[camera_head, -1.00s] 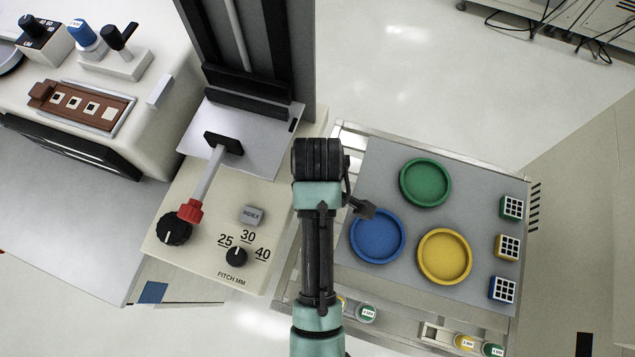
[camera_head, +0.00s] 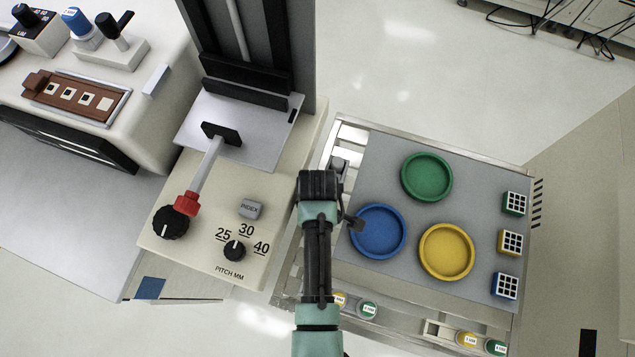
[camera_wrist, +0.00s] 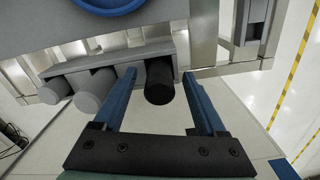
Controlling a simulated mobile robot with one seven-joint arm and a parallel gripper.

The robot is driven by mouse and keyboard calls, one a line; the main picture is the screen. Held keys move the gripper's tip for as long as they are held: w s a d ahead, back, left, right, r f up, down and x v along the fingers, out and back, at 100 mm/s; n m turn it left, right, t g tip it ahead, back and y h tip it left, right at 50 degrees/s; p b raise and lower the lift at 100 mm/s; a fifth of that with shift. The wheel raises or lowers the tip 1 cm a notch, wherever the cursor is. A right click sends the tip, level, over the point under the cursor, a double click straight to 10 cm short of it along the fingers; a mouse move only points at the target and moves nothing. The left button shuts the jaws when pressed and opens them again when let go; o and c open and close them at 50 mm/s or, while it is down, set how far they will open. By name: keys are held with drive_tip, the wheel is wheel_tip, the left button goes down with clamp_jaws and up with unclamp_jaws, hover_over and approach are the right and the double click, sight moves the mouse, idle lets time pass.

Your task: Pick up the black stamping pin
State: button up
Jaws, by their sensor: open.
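The black stamping pin (camera_wrist: 160,82) shows in the wrist view as a dark cylinder at a grey rack (camera_wrist: 112,62). My gripper (camera_wrist: 158,74) is open, with one blue finger on each side of the pin. Gaps show between the pin and both fingers. In the head view my wrist (camera_head: 320,186) is at the left edge of the grey-topped cart (camera_head: 385,155). The fingers and the black pin cannot be made out there.
Two grey cylinders (camera_wrist: 94,90) sit left of the black pin in the same rack. The cart top holds a green dish (camera_head: 427,177), a blue dish (camera_head: 378,232) and a yellow dish (camera_head: 447,251). A machine with a pitch dial (camera_head: 234,251) stands close on the left.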

clamp_jaws()
idle(0.3)
wheel_tip(320, 180, up, 10)
drive_tip(key=shift+r+p, duration=0.1)
drive_tip(key=shift+p, duration=0.55)
drive_tip(key=c, duration=0.7)
unclamp_jaws()
clamp_jaws()
